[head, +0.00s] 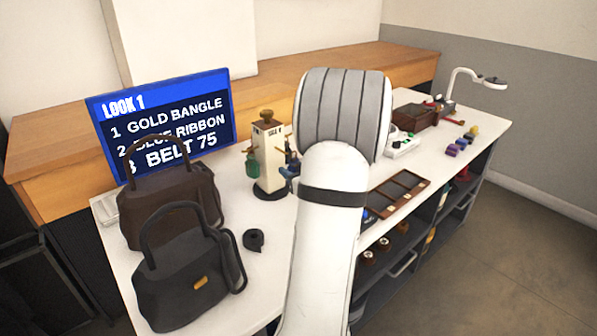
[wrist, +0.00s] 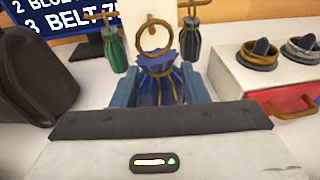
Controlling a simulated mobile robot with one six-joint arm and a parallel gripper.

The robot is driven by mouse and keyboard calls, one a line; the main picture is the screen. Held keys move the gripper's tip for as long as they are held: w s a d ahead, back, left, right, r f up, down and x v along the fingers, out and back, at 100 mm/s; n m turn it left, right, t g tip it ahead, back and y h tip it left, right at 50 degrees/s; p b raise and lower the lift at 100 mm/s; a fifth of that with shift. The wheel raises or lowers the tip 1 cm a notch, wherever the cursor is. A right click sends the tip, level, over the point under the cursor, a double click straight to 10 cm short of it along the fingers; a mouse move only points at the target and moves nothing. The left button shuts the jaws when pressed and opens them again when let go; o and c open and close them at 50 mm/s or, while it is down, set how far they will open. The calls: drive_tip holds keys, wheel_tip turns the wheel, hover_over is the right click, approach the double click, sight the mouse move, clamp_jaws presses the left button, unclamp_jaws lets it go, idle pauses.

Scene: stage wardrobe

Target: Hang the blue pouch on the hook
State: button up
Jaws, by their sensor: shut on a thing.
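The blue pouch (wrist: 160,86) is gathered at its neck and has a gold ring (wrist: 154,38) standing up at its top. My gripper (wrist: 160,92) is shut on it, a finger on each side. Behind it stands a white display post (wrist: 170,12), also in the head view (head: 271,152), with brass hooks. A green pouch (wrist: 115,52) hangs on the left hook (wrist: 100,16) and a black pouch (wrist: 191,45) on the right one. The ring overlaps the post's front in the wrist view; I cannot tell whether it touches a hook.
Two dark handbags (head: 188,270) stand at the table's near left, beside a black tape roll (head: 254,240). A screen (head: 165,125) stands behind. A white box with a red drawer (wrist: 290,100) and bangles on top is close on the right. My arm hides the middle of the table.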

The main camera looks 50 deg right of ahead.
sight(277, 163)
drive_tip(key=shift+a+b+x, duration=0.15)
drive_tip(key=shift+b+x, duration=0.15)
drive_tip(key=shift+x, duration=1)
drive_tip(key=shift+a+b+x, duration=0.15)
drive_tip(key=shift+b+x, duration=0.15)
drive_tip(key=shift+x, duration=0.95)
drive_tip(key=shift+w+f, duration=0.1)
drive_tip(key=shift+f, duration=0.1)
